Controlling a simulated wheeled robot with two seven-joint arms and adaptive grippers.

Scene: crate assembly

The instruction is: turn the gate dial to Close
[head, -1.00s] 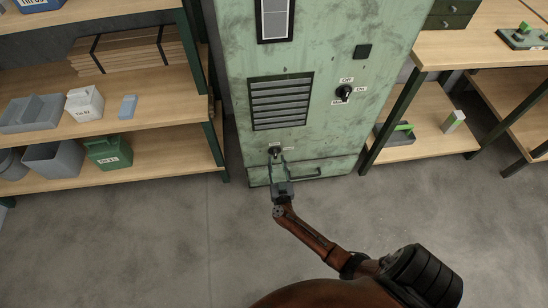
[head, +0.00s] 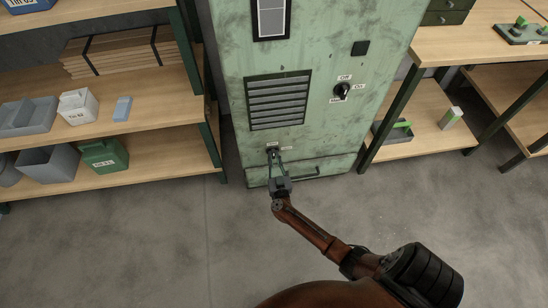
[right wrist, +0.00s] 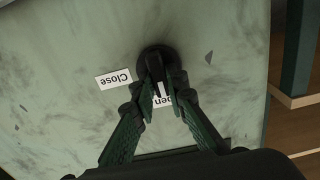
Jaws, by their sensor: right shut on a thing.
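The gate dial (head: 271,150) is a small black knob low on the front of the green cabinet (head: 330,120). It shows close up in the right wrist view (right wrist: 155,60), with a white pointer mark. A "Close" label (right wrist: 115,78) sits to its left in that view, and an "Open" label (right wrist: 161,97), partly hidden by a finger, sits beneath the knob. The pointer is toward the "Open" label. My right gripper (head: 274,158) is at the dial, its fingertips closed around the knob. My left gripper is not in view.
Above the dial are a vent grille (head: 278,100) and another dial (head: 342,90) labelled Off, On and a third, unclear word. A drawer handle (head: 303,174) is below right. Shelves with bins (head: 105,153) stand left, a wooden bench (head: 470,45) right. The floor in front is clear.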

